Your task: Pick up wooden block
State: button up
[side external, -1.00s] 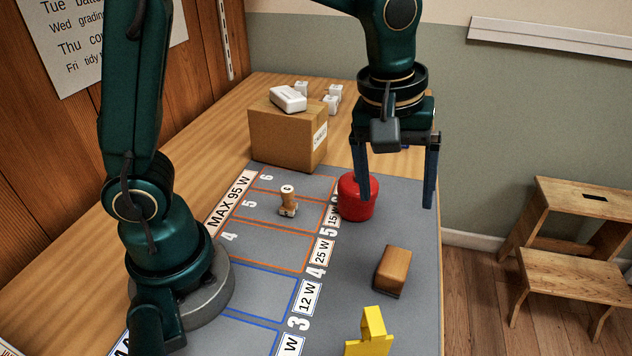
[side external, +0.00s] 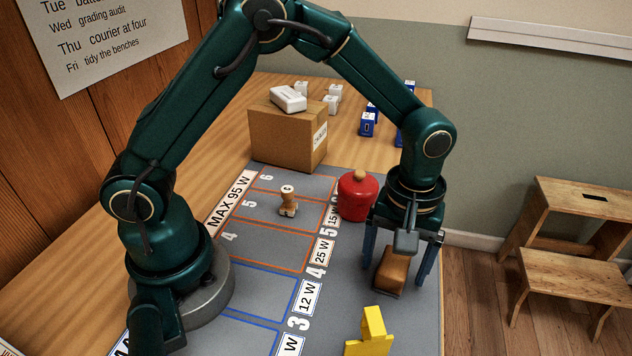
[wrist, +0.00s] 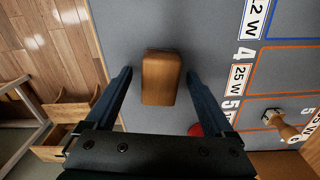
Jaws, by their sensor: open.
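The wooden block (side external: 392,271) is a brown box with rounded edges lying on the grey mat. My gripper (side external: 396,274) is open above it in the side view, with one finger to each side and the block's top partly behind the wrist camera. In the wrist view the block (wrist: 161,78) lies ahead of and between the two blue fingers of my gripper (wrist: 160,80), with a gap on both sides. It is not held. I cannot tell the exact height of the fingertips above the mat.
A red round object with a wooden knob (side external: 357,196) stands close behind my gripper. A yellow piece (side external: 371,335) stands in front. A cardboard box (side external: 288,140) and blue items (side external: 368,122) are at the back.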

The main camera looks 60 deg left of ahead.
grip_shut()
jog(key=shift+r, duration=0.1)
